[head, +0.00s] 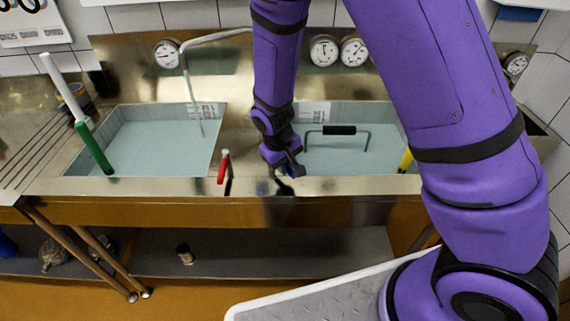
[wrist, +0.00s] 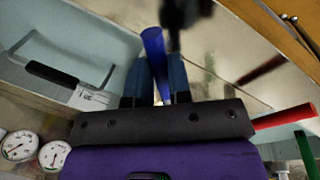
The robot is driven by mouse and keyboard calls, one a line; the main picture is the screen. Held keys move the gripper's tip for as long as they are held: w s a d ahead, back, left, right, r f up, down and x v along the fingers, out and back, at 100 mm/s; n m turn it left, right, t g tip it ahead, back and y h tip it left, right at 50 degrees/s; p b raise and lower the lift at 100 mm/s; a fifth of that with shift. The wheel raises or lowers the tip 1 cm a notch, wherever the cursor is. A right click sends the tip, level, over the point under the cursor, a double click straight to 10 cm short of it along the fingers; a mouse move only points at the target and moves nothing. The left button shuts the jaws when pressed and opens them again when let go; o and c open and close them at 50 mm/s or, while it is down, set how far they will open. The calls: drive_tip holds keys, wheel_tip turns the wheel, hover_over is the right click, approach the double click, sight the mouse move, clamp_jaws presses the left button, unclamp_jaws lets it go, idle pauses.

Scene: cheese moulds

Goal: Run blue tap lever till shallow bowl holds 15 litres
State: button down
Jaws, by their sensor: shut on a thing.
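My gripper (head: 286,172) is at the front rim between two sunken basins. In the wrist view its fingers (wrist: 157,68) are shut on the blue lever (wrist: 153,48), which sticks up between them. The lever is mostly hidden in the head view. The left basin (head: 150,112) and right basin (head: 380,112) both hold pale blue water. Each has a marked plate on its back wall, too small to read. Which basin is the shallow bowl I cannot tell. A bent metal spout (head: 185,75) hangs over the left basin; I cannot make out a stream.
A red lever (head: 223,167) stands left of my gripper. A black-handled wire frame (head: 339,131) is in the right basin, with a yellow handle (head: 405,160) at its right. A green-and-white stick (head: 92,145) leans in the left basin. Round gauges (head: 323,51) line the back wall.

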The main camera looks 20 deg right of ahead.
drive_tip(key=c, duration=1.1)
unclamp_jaws()
drive_tip(key=shift+o, duration=0.2)
wheel_tip(320, 180, up, 11)
drive_tip(key=a, duration=0.2)
drive_tip(key=shift+s+f, duration=0.2)
drive_tip(key=shift+s, duration=0.15)
